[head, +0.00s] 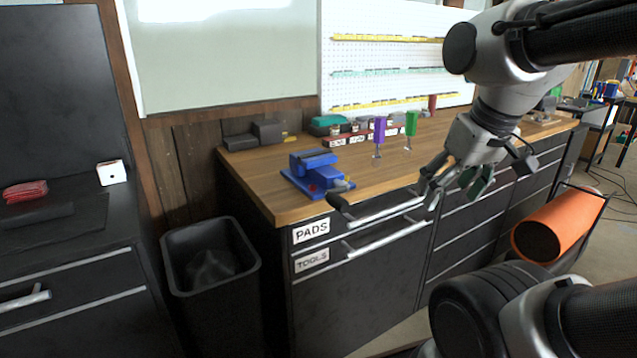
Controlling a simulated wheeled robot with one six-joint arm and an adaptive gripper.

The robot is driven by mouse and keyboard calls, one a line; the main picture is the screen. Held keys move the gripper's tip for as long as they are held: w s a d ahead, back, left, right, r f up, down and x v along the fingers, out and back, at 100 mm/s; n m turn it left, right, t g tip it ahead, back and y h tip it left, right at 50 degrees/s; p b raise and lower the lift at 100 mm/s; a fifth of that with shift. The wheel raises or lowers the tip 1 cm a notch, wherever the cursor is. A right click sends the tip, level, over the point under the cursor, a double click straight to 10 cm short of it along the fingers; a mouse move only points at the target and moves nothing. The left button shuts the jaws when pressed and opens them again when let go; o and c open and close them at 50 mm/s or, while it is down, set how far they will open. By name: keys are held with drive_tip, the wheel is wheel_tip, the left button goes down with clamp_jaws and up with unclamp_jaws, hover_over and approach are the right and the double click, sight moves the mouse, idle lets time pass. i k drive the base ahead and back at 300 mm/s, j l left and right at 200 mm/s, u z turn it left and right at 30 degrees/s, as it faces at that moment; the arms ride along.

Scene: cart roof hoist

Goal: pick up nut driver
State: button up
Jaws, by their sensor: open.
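Two upright hand tools stand on the wooden workbench (290,195): one with a purple handle (379,129) and one with a green handle (411,123), each with a thin metal shaft pointing down. I cannot tell which of them is the nut driver. My gripper (455,187) is open and looks empty. In the picture it is to the right of and below both tools, in front of the bench's front edge by the drawers, and apart from the tools.
A blue vise (316,172) sits at the bench's left front corner. Labelled small bins (350,138) line the back below a white pegboard (380,55). Drawer handles (388,239) stick out in front. A black bin (211,262) stands left. The bench middle is mostly clear.

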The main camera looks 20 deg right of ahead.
sight(380, 131)
drive_tip(key=i+l+z, duration=0.1)
drive_tip(key=i+l, duration=0.95)
